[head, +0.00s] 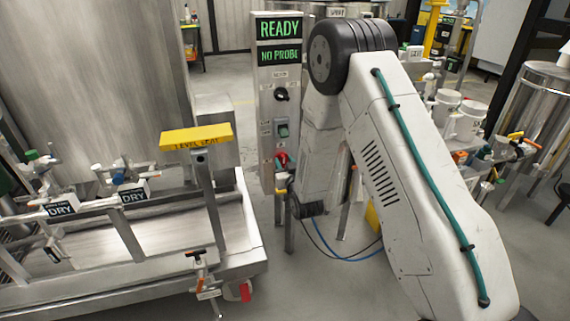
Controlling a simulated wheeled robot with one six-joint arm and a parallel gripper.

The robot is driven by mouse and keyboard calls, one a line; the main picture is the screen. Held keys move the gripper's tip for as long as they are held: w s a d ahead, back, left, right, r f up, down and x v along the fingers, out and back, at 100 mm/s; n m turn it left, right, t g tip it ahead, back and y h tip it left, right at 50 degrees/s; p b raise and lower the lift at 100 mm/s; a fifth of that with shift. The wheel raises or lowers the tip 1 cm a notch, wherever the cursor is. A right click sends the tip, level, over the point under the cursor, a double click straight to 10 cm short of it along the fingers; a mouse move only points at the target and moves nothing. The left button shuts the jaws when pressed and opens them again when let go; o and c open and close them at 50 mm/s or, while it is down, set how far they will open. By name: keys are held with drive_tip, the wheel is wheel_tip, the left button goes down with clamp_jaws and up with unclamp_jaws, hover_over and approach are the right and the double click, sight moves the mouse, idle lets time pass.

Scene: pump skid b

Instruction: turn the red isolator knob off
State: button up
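The red isolator knob (281,160) is low on the front of a grey control post (265,100), left of my arm. It is small here, and I cannot tell which way it points. The lower part of my arm stands close to the right of the post and covers part of it. My gripper cannot be made out; the arm's lower end is by the foot of the post, and I cannot tell whether anything there touches the knob.
The post also carries lit READY and NO PROBE displays (279,41), a black knob (281,94) and a green button (283,130). A steel skid with a yellow-topped sign (196,137) stands left. Blue and dark cables (345,256) lie on the floor. Valves and pots crowd the right.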

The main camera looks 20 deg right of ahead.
clamp_jaws()
drive_tip(key=shift+n, duration=0.3)
drive_tip(key=n, duration=0.3)
drive_tip(key=shift+a+n, duration=0.25)
drive_tip(key=shift+n, duration=0.05)
drive_tip(key=n, duration=0.4)
drive_tip(key=shift+a+f+n, duration=0.2)
drive_tip(key=shift+a+n, duration=0.05)
drive_tip(key=shift+n, duration=0.05)
drive_tip(key=shift+a+f+n, duration=0.1)
drive_tip(key=shift+f+n, duration=0.05)
drive_tip(key=shift+n, duration=1.4)
drive_tip(key=shift+a+f+n, duration=0.1)
drive_tip(key=shift+f+n, duration=0.1)
drive_tip(key=shift+n, duration=1.3)
drive_tip(key=shift+f+n, duration=0.15)
drive_tip(key=shift+n, duration=1.4)
